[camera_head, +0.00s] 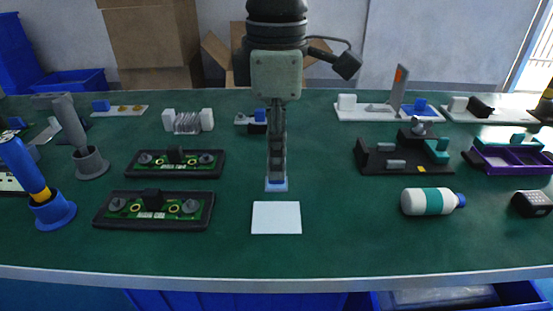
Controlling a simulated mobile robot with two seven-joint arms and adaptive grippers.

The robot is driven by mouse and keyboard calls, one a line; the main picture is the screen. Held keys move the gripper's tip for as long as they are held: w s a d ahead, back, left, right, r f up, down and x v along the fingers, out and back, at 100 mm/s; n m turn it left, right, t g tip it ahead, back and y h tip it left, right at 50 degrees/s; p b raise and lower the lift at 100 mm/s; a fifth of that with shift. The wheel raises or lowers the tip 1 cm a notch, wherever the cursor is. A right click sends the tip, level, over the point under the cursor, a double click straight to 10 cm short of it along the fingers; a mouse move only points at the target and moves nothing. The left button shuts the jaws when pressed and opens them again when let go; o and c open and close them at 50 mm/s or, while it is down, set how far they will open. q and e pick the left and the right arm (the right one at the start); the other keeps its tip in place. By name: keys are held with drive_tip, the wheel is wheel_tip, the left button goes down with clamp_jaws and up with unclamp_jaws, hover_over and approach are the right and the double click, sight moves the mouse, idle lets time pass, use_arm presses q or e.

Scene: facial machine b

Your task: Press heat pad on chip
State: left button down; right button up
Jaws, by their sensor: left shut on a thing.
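My left gripper (277,172) points straight down near the middle of the table, seen edge-on, its fingers shut on a small pale-blue and white piece (276,186). Most of this piece is hidden by the fingers. I cannot tell whether it is the heat pad or whether it touches the table. A flat white square (276,218) lies just in front of it. To the left are two dark trays with green circuit boards, a near one (104,220) and a far one (138,172). Each carries a dark block in its middle, which may be the chip. My right gripper is not in view.
A blue tool in a round holder (52,211) and a grey one (90,164) stand at left. A dark fixture (385,165), a white bottle with a teal band (426,202) and a purple tray (510,164) are at right.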

use_arm(q)
wheel_tip(320, 180, up, 6)
drive_tip(key=p, duration=0.3)
wheel_tip(320, 180, up, 14)
drive_tip(key=shift+p, duration=0.35)
idle(0.9)
